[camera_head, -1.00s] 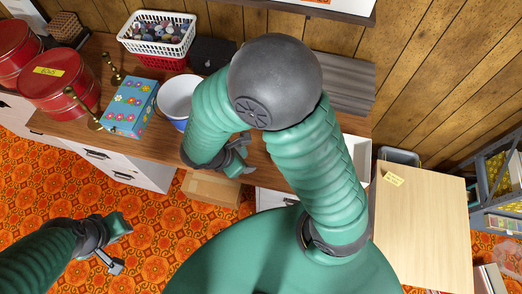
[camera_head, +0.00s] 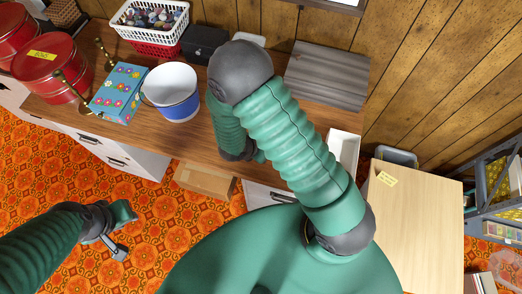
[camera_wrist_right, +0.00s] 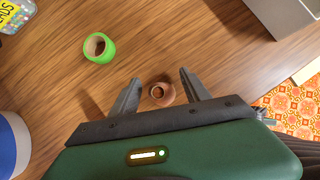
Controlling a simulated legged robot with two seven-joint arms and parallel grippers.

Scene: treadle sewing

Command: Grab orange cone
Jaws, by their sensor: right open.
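In the right wrist view, a small round orange-brown thing with a hole in its middle (camera_wrist_right: 161,94), seemingly the orange cone from above, stands on the wooden desk between my right fingers. My right gripper (camera_wrist_right: 160,76) is open around it, with a finger on each side and a gap to both; I cannot tell if its height matches. In the head view the cone and right gripper are hidden behind my right arm. My left gripper (camera_head: 124,232) is open and empty above the orange patterned floor.
A white and blue bucket (camera_head: 171,92), flowered box (camera_head: 118,92), red tins (camera_head: 52,74), basket (camera_head: 150,22) and grey wooden box (camera_head: 327,76) stand on the desk (camera_head: 195,140).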

